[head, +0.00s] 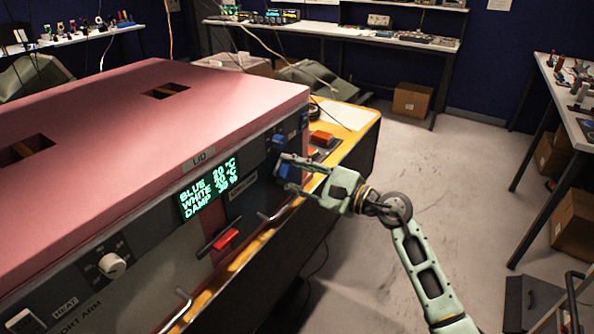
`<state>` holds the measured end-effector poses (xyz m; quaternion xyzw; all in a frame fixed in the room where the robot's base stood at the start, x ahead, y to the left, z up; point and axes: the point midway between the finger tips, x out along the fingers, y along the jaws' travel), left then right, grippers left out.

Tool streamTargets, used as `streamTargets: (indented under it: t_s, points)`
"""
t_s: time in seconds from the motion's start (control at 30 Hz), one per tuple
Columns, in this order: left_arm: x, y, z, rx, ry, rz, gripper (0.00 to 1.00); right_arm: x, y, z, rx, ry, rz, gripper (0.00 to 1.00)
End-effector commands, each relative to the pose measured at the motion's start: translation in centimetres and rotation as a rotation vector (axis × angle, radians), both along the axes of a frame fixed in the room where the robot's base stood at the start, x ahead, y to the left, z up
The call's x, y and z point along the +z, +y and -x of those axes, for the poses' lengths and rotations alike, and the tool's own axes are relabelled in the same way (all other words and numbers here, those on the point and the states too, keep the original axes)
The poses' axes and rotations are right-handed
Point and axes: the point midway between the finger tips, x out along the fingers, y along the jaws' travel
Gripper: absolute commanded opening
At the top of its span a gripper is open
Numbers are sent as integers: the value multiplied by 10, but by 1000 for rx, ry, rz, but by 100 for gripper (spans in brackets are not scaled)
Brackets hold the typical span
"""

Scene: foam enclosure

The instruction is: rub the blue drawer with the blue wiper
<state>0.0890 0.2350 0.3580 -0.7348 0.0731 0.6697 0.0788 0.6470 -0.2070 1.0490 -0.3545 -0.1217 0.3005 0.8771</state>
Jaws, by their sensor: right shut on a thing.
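My right gripper (286,173) reaches in from the lower right and is shut on a small blue thing, which looks like the blue wiper (285,168). The fingers partly hide it. It is held close to the right end of the front panel of the pink-lidded enclosure (200,110); I cannot tell whether it touches. I cannot make out a drawer that is clearly blue. A small blue part (278,141) shows on the panel just above the gripper. My left gripper is not in view.
The panel has a green-lit display (208,189), a red-handled part (226,240), a white knob (112,265) and metal handles (278,212). A yellow-edged bench (350,137) carries orange-red blocks (321,139).

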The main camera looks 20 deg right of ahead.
Motion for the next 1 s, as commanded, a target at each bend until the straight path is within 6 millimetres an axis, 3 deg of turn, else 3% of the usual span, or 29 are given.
streamTargets:
  t_s: [0.2, 1.0]
  points:
    - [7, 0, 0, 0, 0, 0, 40, 1, 15, 11, 4, 1, 0, 6]
    - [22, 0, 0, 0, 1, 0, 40, 0, 46, 37, 3, 1, -2, 6]
